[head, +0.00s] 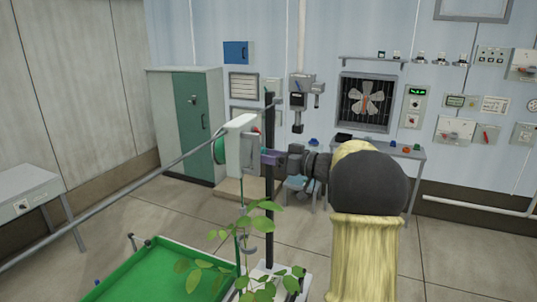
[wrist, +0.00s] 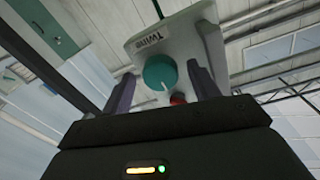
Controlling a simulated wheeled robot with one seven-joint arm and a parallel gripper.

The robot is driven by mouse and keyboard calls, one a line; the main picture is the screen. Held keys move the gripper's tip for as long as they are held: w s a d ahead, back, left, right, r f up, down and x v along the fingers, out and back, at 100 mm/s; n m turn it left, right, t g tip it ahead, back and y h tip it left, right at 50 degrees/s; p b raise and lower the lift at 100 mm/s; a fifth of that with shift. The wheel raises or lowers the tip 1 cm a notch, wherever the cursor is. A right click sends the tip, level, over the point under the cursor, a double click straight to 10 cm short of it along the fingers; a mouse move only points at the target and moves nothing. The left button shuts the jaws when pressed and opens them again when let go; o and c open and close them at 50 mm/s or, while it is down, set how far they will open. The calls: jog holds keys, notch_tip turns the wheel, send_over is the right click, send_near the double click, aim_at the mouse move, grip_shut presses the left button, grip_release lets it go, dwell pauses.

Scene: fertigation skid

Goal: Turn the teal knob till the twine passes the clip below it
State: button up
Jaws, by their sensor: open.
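The teal knob (wrist: 160,73), with a white pointer mark, sits on a pale box labelled "Twine" (wrist: 190,32). The box (head: 238,146) hangs by the dark post in the head view, with a teal-green round part (head: 219,150) at its left side. Green twine (head: 241,207) runs down from the box into the plant. A small grey curved piece (head: 248,244) by the twine may be the clip. My gripper (wrist: 161,68) is open, one finger on each side of the knob in the picture, with visible gaps. In the head view the knob is hidden.
A red button (wrist: 178,99) lies just below the knob. A leafy plant (head: 262,206) stands under the box, beside a green tray (head: 150,272). A grey rail (head: 120,190) crosses at left. A dark post (head: 269,180) rises close to my gripper.

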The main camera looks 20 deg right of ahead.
jog(key=c, duration=1)
jog(key=shift+o, duration=0.2)
jog(key=shift+f+n+b, duration=0.15)
jog(key=shift+n+b, duration=0.35)
jog(key=shift+b, duration=0.1)
jog(key=shift+w+d+n+g+y+b, duration=0.1)
jog(key=shift+n+g+y+b, duration=0.25)
jog(key=shift+n+b, duration=5.45)
jog(key=shift+d+n+g+y+b, duration=0.15)
jog(key=shift+n+y+b, duration=0.4)
jog(key=shift+n+b, duration=5.25)
jog(key=shift+a+n+p, duration=0.1)
jog(key=shift+n+p, duration=0.9)
